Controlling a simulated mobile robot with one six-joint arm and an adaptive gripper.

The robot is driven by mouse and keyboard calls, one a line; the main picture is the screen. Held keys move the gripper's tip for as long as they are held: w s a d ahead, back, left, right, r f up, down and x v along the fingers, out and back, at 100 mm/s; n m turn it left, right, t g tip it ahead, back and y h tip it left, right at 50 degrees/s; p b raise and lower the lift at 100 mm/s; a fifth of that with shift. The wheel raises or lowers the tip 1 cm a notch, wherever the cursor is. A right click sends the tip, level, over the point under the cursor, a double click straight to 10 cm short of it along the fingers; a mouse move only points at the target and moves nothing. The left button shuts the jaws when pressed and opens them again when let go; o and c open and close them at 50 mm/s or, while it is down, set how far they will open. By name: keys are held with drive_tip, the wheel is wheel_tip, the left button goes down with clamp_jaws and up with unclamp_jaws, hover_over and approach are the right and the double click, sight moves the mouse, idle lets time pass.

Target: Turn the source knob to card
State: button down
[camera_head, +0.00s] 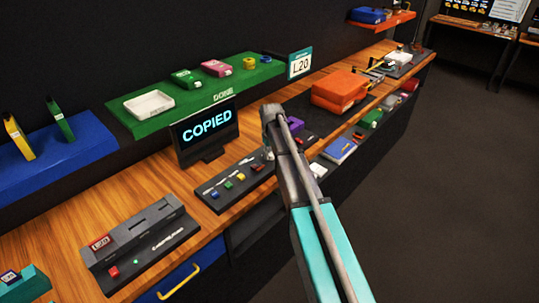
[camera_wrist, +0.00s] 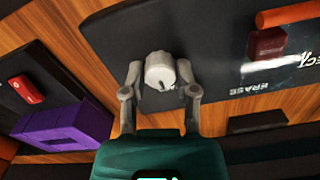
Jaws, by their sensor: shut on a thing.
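The knob (camera_wrist: 160,72) is pale grey and round, with a dark mark on its lower edge. It stands on a black panel (camera_wrist: 195,40) in the wrist view. My gripper (camera_wrist: 160,78) is shut on it, one finger at each side. The word ERASE and part of another word show on the panel to the right. I cannot read any source label around the knob. The button panel (camera_head: 213,183) there has several coloured buttons.
A screen (camera_head: 207,133) reading COPIED stands behind the button panel. A grey slotted block (camera_head: 130,232) is at the left. An orange case (camera_head: 340,90) lies beyond my arm. In the wrist view, a purple block (camera_wrist: 62,128) is left of my gripper and a red button (camera_wrist: 267,44) is at the right.

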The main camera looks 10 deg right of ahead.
drive_tip(key=shift+c, duration=1.9)
unclamp_jaws()
drive_tip(key=shift+r, duration=0.15)
